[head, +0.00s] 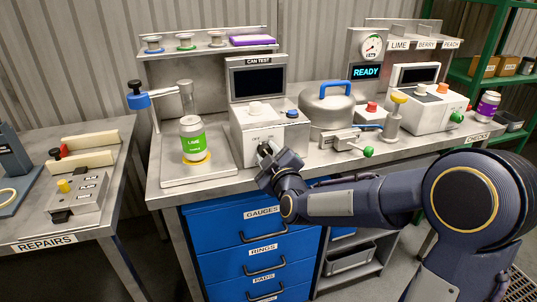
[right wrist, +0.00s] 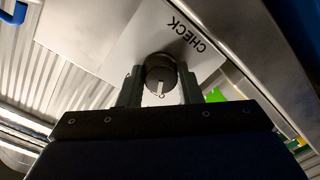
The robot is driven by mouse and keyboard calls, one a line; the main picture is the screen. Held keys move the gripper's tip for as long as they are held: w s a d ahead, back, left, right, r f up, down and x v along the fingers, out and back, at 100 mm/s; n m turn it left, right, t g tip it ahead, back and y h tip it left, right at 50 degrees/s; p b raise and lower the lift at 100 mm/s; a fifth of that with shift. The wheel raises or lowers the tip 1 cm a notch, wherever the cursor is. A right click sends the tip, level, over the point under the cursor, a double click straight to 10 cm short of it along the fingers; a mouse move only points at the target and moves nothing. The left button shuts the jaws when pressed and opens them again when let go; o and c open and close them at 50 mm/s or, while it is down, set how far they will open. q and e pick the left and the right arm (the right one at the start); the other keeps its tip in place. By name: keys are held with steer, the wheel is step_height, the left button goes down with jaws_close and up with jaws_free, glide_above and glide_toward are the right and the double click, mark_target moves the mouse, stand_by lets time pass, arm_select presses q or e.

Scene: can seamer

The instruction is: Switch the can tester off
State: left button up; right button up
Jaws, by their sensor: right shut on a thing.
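The can tester (head: 245,125) is a pale box with a dark, blank screen under a CAN TEST sign in the head view. A dark round knob (right wrist: 160,70) with a white pointer line is on its front panel (right wrist: 125,40). The word CHECK is printed beside it; another label at the knob is mostly hidden. My right gripper (head: 267,153) is at the front of the tester, shut on the knob, with its fingers on either side in the right wrist view (right wrist: 158,90). The pointer line points toward the gripper's palm in that view. My left gripper is not in view.
A green-labelled can (head: 192,139) stands on the plate left of the tester. A domed pot (head: 328,105) with a blue handle stands right of it. A lever clamp (head: 345,140) lies near the bench edge. Blue drawers (head: 215,222) are below.

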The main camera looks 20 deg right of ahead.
steer(key=o, duration=1)
steer(key=s, duration=0.8)
steer(key=shift+r, duration=0.15)
